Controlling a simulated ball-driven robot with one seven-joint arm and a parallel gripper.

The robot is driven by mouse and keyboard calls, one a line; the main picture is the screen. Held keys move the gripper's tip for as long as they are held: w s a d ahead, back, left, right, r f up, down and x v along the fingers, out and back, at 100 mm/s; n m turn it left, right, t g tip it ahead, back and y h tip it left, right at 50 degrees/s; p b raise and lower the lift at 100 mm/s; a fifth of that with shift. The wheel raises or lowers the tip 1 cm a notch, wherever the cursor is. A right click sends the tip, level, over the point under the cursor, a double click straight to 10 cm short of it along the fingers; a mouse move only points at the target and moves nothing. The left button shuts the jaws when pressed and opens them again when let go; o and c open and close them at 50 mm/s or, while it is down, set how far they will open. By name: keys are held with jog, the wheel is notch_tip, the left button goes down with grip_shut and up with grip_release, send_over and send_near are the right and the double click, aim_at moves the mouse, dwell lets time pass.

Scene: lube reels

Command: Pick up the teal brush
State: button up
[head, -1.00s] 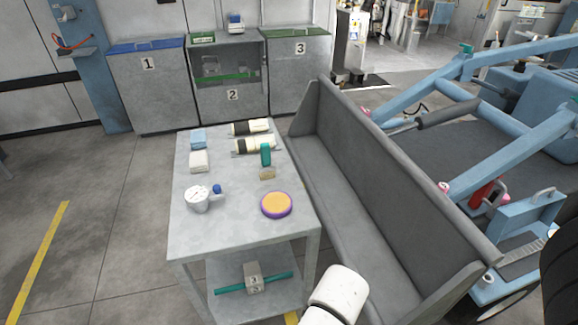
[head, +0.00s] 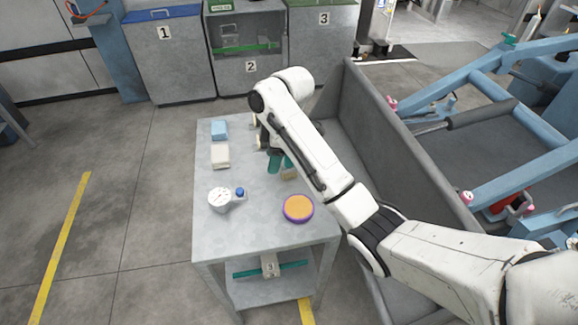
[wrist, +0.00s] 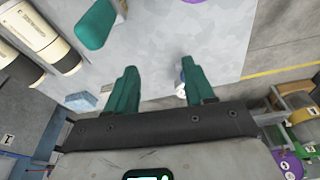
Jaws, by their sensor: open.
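The teal brush (wrist: 95,24) is near the top left of the wrist view, its teal handle showing and a bit of its tan end at the picture's edge. In the head view its tan end (head: 289,174) shows on the table beside my arm; which teal parts there are brush or fingers is hard to tell. My gripper (wrist: 161,78) has two teal fingers spread wide with nothing between them. The brush is outside the fingers, to the left and above in the wrist view, apart from them.
The grey table (head: 215,240) also holds a blue block (head: 219,130), a white block (head: 220,156), a gauge (head: 219,199) and an orange-purple disc (head: 298,208). White-and-black cylinders (wrist: 45,35) lie near the brush. A grey bench (head: 400,150) stands right of the table.

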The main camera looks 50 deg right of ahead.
jog(key=n+g, duration=0.1)
send_near(289, 162)
jog(key=f+b, duration=0.3)
jog(key=shift+w+a+h, duration=0.25)
jog(key=shift+a+h, duration=0.05)
jog(key=shift+a, duration=0.1)
jog(key=shift+w+f+p, duration=0.1)
jog(key=shift+w+f, duration=0.1)
jog(key=shift+f, duration=0.65)
jog(key=shift+w+f+p, duration=0.15)
jog(key=shift+f, duration=0.7)
jog(key=shift+w+f+p, duration=0.1)
jog(key=shift+w+f, duration=0.1)
jog(key=shift+f, duration=0.7)
grip_shut()
